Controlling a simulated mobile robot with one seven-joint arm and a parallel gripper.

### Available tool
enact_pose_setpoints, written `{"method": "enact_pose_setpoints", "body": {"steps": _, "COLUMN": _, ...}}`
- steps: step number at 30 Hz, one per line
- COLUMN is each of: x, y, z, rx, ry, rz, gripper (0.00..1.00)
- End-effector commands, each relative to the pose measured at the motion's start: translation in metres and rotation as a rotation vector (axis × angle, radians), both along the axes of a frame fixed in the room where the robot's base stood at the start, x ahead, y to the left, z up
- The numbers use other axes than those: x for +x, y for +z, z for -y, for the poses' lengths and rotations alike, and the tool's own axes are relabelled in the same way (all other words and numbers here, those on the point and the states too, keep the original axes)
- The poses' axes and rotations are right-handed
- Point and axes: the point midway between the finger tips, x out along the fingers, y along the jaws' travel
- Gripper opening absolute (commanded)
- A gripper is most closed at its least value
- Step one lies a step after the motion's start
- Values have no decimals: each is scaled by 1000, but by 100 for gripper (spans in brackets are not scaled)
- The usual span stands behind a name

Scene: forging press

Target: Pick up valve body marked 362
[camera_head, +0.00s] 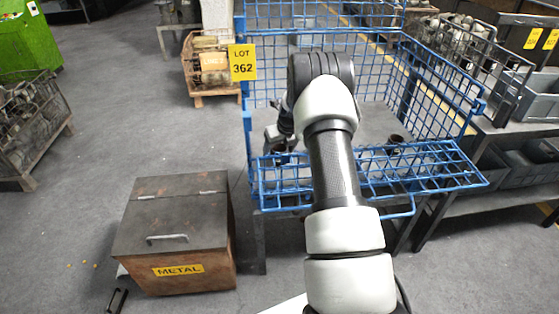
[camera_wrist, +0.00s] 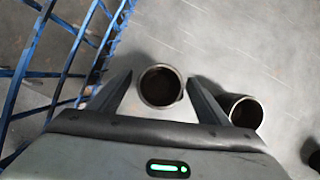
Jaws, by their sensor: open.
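A blue wire cage (camera_head: 478,182) bears a yellow sign reading LOT 362 (camera_head: 243,62). In the wrist view a grey metal valve body with a round open mouth (camera_wrist: 161,104) lies between my two fingers. A second valve body (camera_wrist: 245,113) is just outside the right finger. In the head view one dark metal part (camera_head: 396,141) shows on the cage floor at the right. My gripper (camera_wrist: 160,76) is open, pointing down inside the cage, with nothing held. How far its fingertips are above the valve body I cannot tell. My arm hides part of the cage.
Blue wire mesh (camera_wrist: 75,35) runs close along the left in the wrist view. A brown box marked METAL (camera_head: 178,233) stands on the floor left of the cage. Grey bins (camera_head: 538,102) are at the right. Bare cage floor lies beyond the valve bodies.

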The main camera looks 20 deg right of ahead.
Motion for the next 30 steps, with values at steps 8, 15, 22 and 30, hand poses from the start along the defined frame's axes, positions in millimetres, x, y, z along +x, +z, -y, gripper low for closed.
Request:
{"method": "enact_pose_setpoints", "body": {"steps": 8, "x": 1, "y": 0, "z": 0, "rx": -1, "ry": 0, "rz": 1, "gripper": 57}}
{"method": "enact_pose_setpoints", "body": {"steps": 15, "x": 1, "y": 0, "z": 0, "rx": -1, "ry": 0, "rz": 1, "gripper": 16}}
{"method": "enact_pose_setpoints", "body": {"steps": 22, "x": 1, "y": 2, "z": 1, "rx": -1, "ry": 1, "rz": 3, "gripper": 14}}
{"method": "enact_pose_setpoints", "body": {"steps": 30, "x": 2, "y": 42, "z": 1, "rx": -3, "ry": 1, "rz": 6, "gripper": 14}}
